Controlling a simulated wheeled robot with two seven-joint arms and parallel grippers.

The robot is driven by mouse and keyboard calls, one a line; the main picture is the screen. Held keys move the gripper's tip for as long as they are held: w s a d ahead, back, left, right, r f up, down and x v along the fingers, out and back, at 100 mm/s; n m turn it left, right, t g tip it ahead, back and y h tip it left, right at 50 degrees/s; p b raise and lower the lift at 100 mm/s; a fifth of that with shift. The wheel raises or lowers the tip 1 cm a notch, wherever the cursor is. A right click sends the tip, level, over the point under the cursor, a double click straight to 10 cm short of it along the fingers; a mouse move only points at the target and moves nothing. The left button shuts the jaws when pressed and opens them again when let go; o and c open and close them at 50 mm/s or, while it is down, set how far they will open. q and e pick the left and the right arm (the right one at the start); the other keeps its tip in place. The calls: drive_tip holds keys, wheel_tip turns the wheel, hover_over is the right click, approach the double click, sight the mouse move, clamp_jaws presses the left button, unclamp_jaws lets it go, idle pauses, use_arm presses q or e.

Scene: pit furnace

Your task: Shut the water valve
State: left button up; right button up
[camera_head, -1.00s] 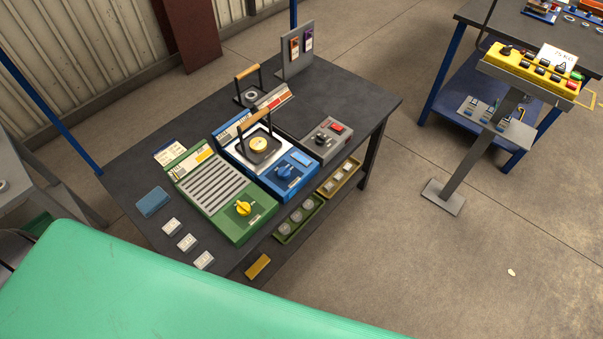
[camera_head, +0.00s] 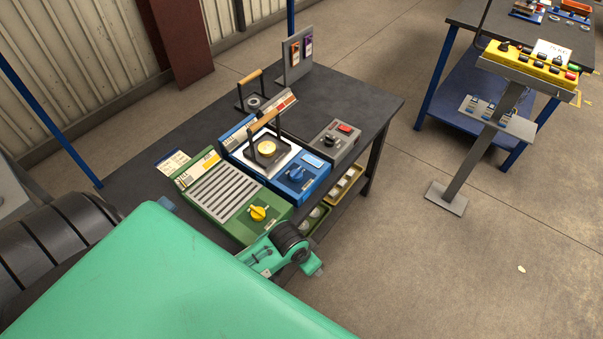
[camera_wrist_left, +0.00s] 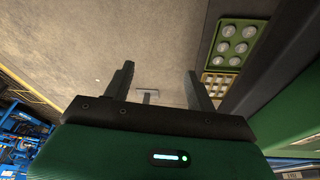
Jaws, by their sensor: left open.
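I cannot tell for sure which control is the water valve. A green unit (camera_head: 209,196) with a yellow knob (camera_head: 257,213) stands at the front of the dark bench. Beside it is a blue unit (camera_head: 285,185) with a blue knob (camera_head: 296,173) and a wooden-handled part on top. In the left wrist view my left gripper (camera_wrist_left: 158,78) is open and empty, over the floor, with the lower-shelf trays at right. In the head view my green arm link covers the bench's front edge. My right gripper is not in view.
A grey box (camera_head: 333,143) with a red button and an upright panel (camera_head: 297,58) stand farther back on the bench (camera_head: 362,105). Trays (camera_head: 343,184) lie on its lower shelf. A yellow control panel (camera_head: 527,66) on a post stands right. The floor between is clear.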

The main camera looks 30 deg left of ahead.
use_arm(q)
drive_tip(key=w+r+m, duration=0.1)
drive_tip(key=w+r, duration=0.3)
drive_tip(key=w, duration=0.4)
wheel_tip(320, 180, up, 18)
drive_tip(key=g+y+b, duration=0.2)
drive_tip(key=g, duration=0.1)
hover_over(296, 171)
drive_tip(key=shift+n, duration=0.3)
wheel_tip(296, 171, down, 14)
drive_tip(key=shift+s+p, duration=0.1)
drive_tip(key=shift+p, duration=0.25)
drive_tip(key=c, duration=1)
